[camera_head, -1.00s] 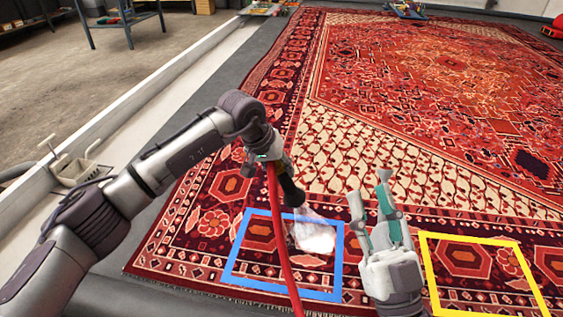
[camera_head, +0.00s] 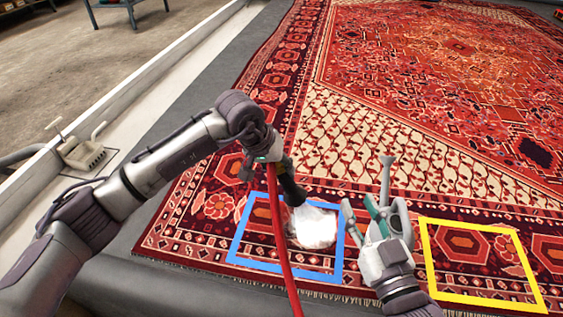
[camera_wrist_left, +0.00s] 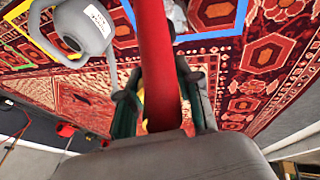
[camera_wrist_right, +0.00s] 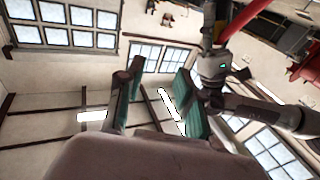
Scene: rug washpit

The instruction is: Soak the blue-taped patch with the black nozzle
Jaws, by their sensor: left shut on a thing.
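The black nozzle (camera_head: 290,187) is on the red hose (camera_head: 278,230), and my left gripper (camera_head: 268,152) is shut on it. The nozzle points down over the blue-taped patch (camera_head: 237,238) of the rug. White spray or foam (camera_head: 314,228) covers the right part of that patch. In the left wrist view the red hose (camera_wrist_left: 160,75) runs between my left fingers (camera_wrist_left: 160,105); the nozzle tip is hidden there. My right gripper (camera_head: 372,205) is open and empty, fingers up, just right of the blue tape. In the right wrist view its fingers (camera_wrist_right: 157,95) stand apart.
A yellow-taped square (camera_head: 430,262) lies on the rug (camera_head: 390,140) right of the blue one. A grey rounded container (camera_wrist_left: 82,28) shows in the left wrist view. A low pale curb (camera_head: 130,100) and a drain fitting (camera_head: 82,152) are at the left.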

